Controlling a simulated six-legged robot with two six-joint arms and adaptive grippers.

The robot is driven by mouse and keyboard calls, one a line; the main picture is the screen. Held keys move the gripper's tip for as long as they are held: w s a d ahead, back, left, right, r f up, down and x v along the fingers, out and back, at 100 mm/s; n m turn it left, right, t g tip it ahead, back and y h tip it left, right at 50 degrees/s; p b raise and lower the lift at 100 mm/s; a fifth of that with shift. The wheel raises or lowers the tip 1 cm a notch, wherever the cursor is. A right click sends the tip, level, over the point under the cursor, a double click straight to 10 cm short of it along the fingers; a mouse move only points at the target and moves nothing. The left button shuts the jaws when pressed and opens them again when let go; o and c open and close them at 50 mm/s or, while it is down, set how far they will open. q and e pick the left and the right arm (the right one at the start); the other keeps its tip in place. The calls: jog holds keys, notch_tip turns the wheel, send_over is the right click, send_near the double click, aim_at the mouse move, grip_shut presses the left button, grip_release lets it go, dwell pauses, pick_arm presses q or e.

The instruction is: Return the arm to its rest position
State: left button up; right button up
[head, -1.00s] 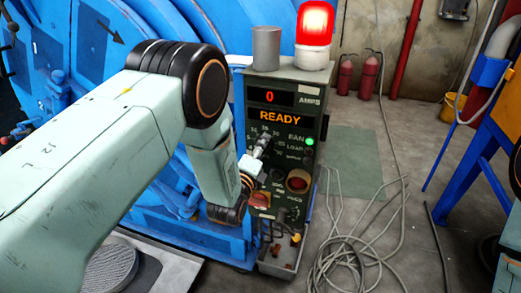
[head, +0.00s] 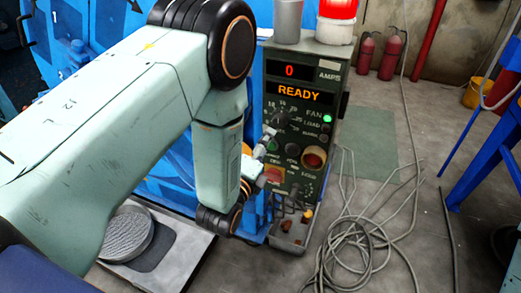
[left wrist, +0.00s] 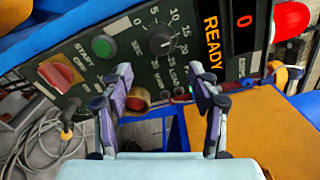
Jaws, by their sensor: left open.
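My left arm reaches in from the left in the head view. Its gripper (head: 267,158) is in front of the left side of a dark green control panel (head: 300,118), partly hidden by my forearm. In the left wrist view the gripper (left wrist: 164,98) has its two fingers spread, with nothing between them. Behind them are the panel's black dial (left wrist: 160,40), a green button (left wrist: 103,46), a red switch (left wrist: 56,74) and a red round button (left wrist: 138,100). The fingers appear apart from the panel. My right gripper is not in view.
A lit red beacon (head: 337,12) and a grey cup (head: 288,20) stand on the panel. The display (head: 298,93) reads READY. Loose cables (head: 365,245) lie on the floor to the right. Blue machinery (head: 165,170) stands behind my arm. Fire extinguishers (head: 391,55) are at the back wall.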

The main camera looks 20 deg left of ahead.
pick_arm(q)
jog(key=shift+s, duration=0.95)
jog(key=s+a+f+n+g, duration=0.2)
jog(key=s+f+n+g, duration=0.8)
jog(key=s+f+n, duration=0.5)
jog(key=s+f+n+g, duration=0.3)
jog(key=s+g, duration=0.1)
jog(key=s, duration=0.6)
jog(key=s+a+f+n+g, duration=0.1)
jog(key=s+f+n+g, duration=0.2)
jog(key=s, duration=0.8)
jog(key=shift+a+n+g+y, duration=0.15)
jog(key=shift+n+g+y, duration=0.15)
jog(key=shift+n+g, duration=0.35)
